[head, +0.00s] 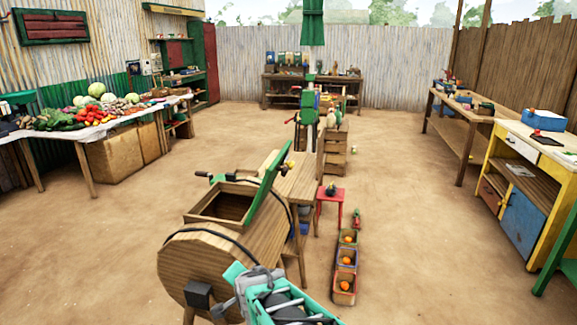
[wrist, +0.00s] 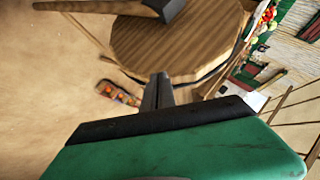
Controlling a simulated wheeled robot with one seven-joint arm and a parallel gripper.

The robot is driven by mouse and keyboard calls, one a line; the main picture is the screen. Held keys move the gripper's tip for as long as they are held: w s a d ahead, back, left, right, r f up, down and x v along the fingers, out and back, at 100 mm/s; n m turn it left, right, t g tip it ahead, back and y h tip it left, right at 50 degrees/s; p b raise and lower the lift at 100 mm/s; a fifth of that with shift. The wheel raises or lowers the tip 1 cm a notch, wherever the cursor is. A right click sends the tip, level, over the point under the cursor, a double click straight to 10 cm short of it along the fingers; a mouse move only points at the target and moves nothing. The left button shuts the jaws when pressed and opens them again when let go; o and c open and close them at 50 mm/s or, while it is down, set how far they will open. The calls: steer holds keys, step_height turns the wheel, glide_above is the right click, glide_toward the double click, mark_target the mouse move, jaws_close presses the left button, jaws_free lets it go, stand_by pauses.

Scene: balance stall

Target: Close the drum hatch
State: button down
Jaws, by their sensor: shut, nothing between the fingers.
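The wooden drum (head: 200,262) stands at the lower middle of the head view. Its square hatch opening (head: 228,207) is uncovered, with the dark inside showing. The green hatch lid (head: 268,182) stands up, tilted, along the right side of the opening. In the wrist view the drum's round wooden end (wrist: 180,48) fills the top middle. My gripper (wrist: 158,88) is shut and empty in front of that end, apart from the lid. The lid does not clearly show in the wrist view. In the head view my arm comes in from the bottom, and the fingertips cannot be made out.
A wooden table (head: 298,182) stands just behind the drum. A red stool (head: 331,194) and a row of small crates with orange fruit (head: 345,284) lie to its right. A produce stall (head: 100,118) is at the left, a yellow-blue workbench (head: 525,190) at the right. Open dirt floor lies between.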

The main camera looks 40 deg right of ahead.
steer(key=d+r+m+t+h+p, duration=0.35)
steer(key=d+r+m, duration=0.4)
steer(key=d, duration=0.25)
steer(key=d+r+m+t+h+p, duration=0.2)
steer(key=d+r+m+h, duration=0.4)
steer(key=d+m, duration=0.4)
steer(key=w+d+r+n+p, duration=0.1)
steer(key=w+d+r+p, duration=0.2)
steer(key=w, duration=0.6)
steer(key=shift+w+d+r+y, duration=0.3)
steer(key=shift+d+r+y, duration=0.15)
steer(key=shift+d, duration=0.25)
steer(key=shift+r, duration=0.1)
